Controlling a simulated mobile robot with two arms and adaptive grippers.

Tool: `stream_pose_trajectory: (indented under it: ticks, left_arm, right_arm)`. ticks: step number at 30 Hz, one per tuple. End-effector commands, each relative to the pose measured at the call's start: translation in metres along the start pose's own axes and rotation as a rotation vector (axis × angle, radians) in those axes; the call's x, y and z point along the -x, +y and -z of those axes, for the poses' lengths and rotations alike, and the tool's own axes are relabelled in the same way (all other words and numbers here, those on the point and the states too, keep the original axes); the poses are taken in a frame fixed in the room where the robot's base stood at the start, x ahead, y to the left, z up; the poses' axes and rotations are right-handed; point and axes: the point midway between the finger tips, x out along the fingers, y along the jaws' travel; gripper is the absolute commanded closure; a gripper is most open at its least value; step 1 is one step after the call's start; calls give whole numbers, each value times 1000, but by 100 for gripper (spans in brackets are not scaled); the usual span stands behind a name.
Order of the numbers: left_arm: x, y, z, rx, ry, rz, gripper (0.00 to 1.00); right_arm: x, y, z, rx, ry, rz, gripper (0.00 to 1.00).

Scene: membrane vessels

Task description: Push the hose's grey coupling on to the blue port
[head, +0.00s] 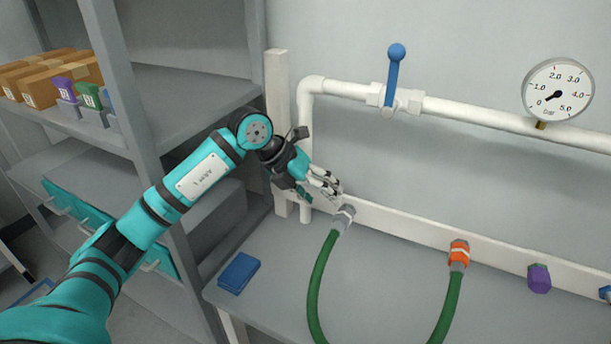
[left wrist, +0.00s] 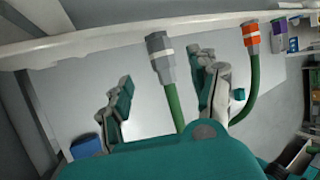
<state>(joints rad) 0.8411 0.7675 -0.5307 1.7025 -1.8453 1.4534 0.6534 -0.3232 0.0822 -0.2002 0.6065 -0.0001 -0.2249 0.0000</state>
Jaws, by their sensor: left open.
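The grey coupling (head: 344,217), with a pale band, sits at the end of the green hose (head: 318,285) by the white rail. It also shows in the left wrist view (left wrist: 161,60), where it lies between my open fingers with space on both sides. My left gripper (head: 328,188) is open and empty, just above and behind the coupling in the head view. Whether it touches the coupling is unclear. A blue fitting (head: 606,293), apparently the blue port, is cut off at the right edge of the head view. My right gripper is not in view.
An orange coupling (head: 459,253) on the hose's other visible run and a purple fitting (head: 539,278) stand along the white rail (head: 400,224). A blue box (head: 239,272) lies on the grey bench. White pipe with a blue-handled valve (head: 394,75) and a gauge (head: 558,92) runs above.

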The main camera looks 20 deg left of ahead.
Motion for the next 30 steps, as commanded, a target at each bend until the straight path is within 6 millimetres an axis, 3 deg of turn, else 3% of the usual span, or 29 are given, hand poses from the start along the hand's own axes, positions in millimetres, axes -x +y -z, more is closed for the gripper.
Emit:
stream_pose_trajectory:
  ticks: [7,15,22,29,30]
  left_arm:
    - [-50,-2,0,1,3,3,39]
    - [-90,-1,0,1,0,2,39]
    - [-102,-1,0,-1,-1,2,39]
    - [-102,0,0,-1,-1,1,39]
    - [-102,0,0,-1,-1,1,44]
  right_arm:
    - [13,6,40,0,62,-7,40]
    - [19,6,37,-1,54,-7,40]
    - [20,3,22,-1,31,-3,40]
    - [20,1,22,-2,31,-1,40]
    - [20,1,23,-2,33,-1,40]
